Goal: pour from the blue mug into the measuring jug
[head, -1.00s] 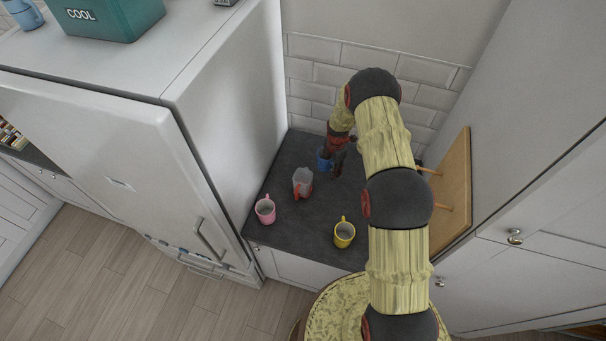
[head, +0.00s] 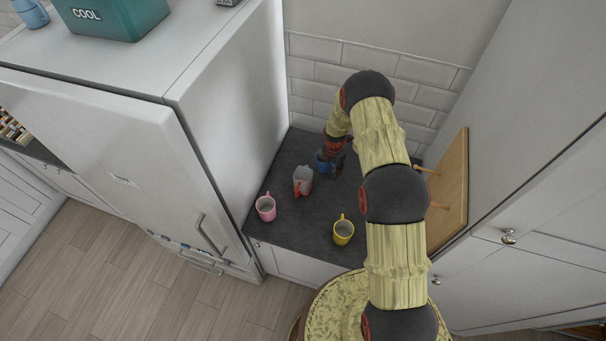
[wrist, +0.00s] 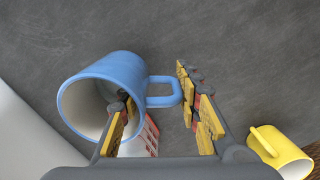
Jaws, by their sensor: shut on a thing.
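The blue mug (head: 322,163) is at the back of the slate worktop, just right of the measuring jug in the head view. My gripper (head: 333,160) is shut on the mug. In the wrist view the blue mug (wrist: 100,75) shows its open mouth towards the lower left; one finger of my gripper (wrist: 153,88) reaches into the mouth, the other is beyond the handle. The measuring jug (head: 303,176), clear-grey with a red handle, stands upright beside it. Part of a red-marked thing, likely the jug, shows behind the left finger.
A pink mug (head: 265,207) stands at the front left and a yellow mug (head: 343,231) at the front right; the yellow one also shows in the wrist view (wrist: 275,146). The white fridge (head: 235,90) bounds the left, a tiled wall the back. A pegged wooden board (head: 452,190) is at right.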

